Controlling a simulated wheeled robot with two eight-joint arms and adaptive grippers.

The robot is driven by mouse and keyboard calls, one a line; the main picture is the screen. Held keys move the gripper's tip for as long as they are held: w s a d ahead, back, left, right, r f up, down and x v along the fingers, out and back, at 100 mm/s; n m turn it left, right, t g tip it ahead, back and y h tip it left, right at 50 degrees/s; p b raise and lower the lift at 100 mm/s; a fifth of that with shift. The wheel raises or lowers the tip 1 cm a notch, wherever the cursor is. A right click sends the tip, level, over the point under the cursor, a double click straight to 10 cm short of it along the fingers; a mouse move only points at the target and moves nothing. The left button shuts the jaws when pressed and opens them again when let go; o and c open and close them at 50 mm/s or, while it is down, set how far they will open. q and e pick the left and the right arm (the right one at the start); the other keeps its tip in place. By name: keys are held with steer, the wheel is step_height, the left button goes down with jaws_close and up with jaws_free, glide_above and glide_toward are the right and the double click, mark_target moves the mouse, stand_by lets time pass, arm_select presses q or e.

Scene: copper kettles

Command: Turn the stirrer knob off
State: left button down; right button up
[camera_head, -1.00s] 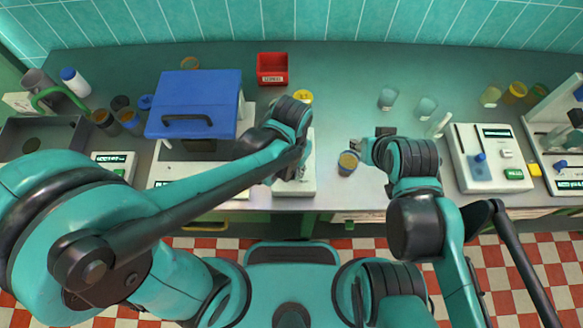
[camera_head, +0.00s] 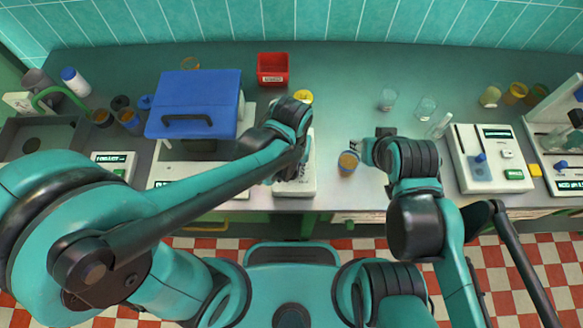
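A white stirrer-like device (camera_head: 307,182) stands near the front edge of the bench, mid-picture. My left arm and gripper (camera_head: 291,172) are over it and hide most of its top and front, so I cannot see a knob. The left fingertips are dark and too hidden to tell open from shut. A yellow round thing (camera_head: 303,97) shows just behind the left wrist. My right gripper (camera_head: 358,147) is beside a small beaker with amber contents (camera_head: 348,162), to the right of the device. Its fingers are small and partly hidden by the wrist.
A blue-lidded box device (camera_head: 194,100) stands left of my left wrist. A red bin (camera_head: 272,69) is at the back. Clear beakers (camera_head: 389,98) and a white instrument with a blue knob (camera_head: 486,172) are on the right. The back middle of the bench is clear.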

mark_target(291, 172)
arm_select(q)
steer(key=c, duration=1.2)
jaws_free()
step_height(291, 172, up, 12)
steer(key=w+a+f+n+t+b, duration=0.1)
steer(key=a+t, duration=0.6)
steer(key=a, duration=1)
steer(key=shift+w+a+f+n, duration=0.15)
steer(key=shift+a+f+n, duration=0.2)
steer(key=shift+f, duration=0.15)
